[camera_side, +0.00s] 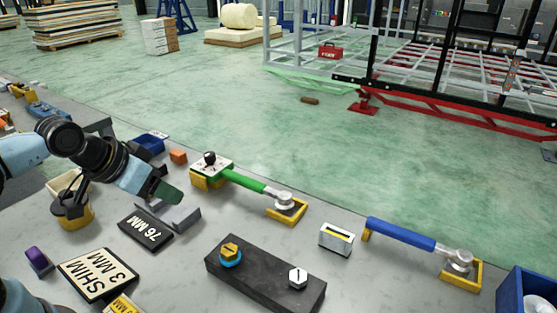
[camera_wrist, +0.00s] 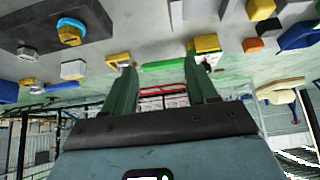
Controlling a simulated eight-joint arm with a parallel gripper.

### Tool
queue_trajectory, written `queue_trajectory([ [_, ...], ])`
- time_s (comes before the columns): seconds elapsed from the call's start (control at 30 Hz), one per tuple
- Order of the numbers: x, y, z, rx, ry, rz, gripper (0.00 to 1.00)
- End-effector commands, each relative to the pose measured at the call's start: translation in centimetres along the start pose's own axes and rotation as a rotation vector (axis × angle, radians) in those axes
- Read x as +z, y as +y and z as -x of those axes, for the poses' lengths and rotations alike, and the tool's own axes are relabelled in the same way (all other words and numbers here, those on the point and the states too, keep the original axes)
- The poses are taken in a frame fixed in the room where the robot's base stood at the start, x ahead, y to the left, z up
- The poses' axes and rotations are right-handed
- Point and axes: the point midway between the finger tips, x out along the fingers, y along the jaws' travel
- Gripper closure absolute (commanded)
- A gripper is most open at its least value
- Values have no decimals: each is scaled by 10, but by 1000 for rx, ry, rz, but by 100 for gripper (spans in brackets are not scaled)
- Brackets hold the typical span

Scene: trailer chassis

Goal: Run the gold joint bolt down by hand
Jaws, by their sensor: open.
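The gold joint bolt (camera_side: 230,250) stands in a blue ring (camera_side: 229,261) at the left end of a dark block (camera_side: 264,277). A silver bolt (camera_side: 297,277) stands at the block's right end. In the wrist view the gold bolt (camera_wrist: 70,34) and its blue ring (camera_wrist: 72,22) are at the upper left, outside my fingers. My gripper (camera_side: 168,193) is up and left of the block in the side view, apart from the bolt. In the wrist view my gripper (camera_wrist: 160,66) shows two green fingers spread apart with nothing held between them.
A green-handled wrench (camera_side: 248,182) and a blue-handled wrench (camera_side: 402,234) lie on yellow rests. A blue bin (camera_side: 512,291) is lower right.

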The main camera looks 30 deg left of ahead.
Motion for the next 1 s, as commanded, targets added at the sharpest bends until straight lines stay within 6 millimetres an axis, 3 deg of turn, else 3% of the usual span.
queue_trajectory([
  [0.47, -2, 4, 1, 7, -18, 46, 43],
  [0.77, -21, 41, 7, 3, -213, 507, 43],
  [1.0, -33, 79, 12, -125, -382, 938, 43],
])
